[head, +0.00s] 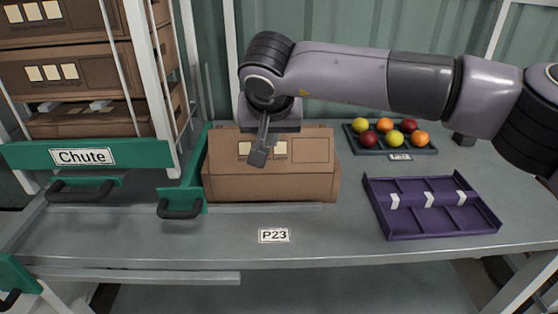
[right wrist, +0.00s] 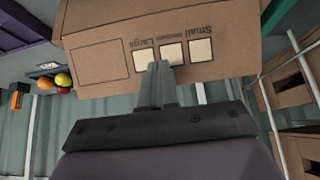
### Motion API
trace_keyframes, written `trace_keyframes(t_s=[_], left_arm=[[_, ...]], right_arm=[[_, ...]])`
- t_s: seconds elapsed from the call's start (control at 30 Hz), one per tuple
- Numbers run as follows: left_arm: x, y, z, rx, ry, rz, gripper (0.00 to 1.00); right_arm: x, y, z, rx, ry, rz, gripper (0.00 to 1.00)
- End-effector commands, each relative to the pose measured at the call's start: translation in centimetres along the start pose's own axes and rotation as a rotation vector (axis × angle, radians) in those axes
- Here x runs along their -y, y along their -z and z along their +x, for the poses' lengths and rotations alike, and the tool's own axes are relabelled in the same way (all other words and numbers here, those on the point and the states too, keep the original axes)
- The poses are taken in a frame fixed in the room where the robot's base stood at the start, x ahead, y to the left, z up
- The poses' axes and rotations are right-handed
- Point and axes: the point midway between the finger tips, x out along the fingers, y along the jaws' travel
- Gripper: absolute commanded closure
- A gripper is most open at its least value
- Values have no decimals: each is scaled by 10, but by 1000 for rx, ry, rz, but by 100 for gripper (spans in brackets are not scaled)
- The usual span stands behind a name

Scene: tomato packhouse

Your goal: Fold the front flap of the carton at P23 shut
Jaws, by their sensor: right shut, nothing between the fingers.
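The brown carton (head: 300,185) sits on the grey bench behind the P23 label (head: 274,235). Its upper panel carries pale squares and a printed rectangle; its front side below is plain. I see no flap standing up, but cannot tell whether the front flap lies fully flat. My right gripper (head: 257,158) is shut and empty over the upper panel, hiding part of the squares. In the right wrist view the shut fingers (right wrist: 158,68) overlap the carton (right wrist: 105,55) beside its size print; I cannot tell if they touch it. My left gripper is not in view.
A green chute frame (head: 85,155) with handles and stacked cartons (head: 70,75) stands at left. A purple divided tray (head: 410,232) lies right of the carton. Behind it is a dark fruit tray (head: 383,152). The bench front (head: 180,240) is clear.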

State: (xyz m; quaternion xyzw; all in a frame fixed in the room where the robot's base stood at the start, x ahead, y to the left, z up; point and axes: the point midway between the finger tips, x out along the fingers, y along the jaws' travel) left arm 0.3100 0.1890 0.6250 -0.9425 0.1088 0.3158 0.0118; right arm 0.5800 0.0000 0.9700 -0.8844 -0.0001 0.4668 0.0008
Motion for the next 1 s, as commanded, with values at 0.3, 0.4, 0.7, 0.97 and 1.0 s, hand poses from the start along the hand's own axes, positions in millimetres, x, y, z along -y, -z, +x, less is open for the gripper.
trace_keyframes(t_s=[0.3, 0.4, 0.7, 0.97, 1.0], left_arm=[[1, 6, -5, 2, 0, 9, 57], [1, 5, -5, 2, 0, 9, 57], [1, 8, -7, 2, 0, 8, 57], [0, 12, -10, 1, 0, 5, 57], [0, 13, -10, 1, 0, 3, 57]], right_arm=[[0, 9, 7, -1, -1, -1, 100], [0, 9, 7, -1, -1, -1, 100], [0, 12, 12, 0, -2, -1, 100], [0, 20, 26, 0, -3, -1, 100], [0, 21, 28, 0, -2, 0, 100]])
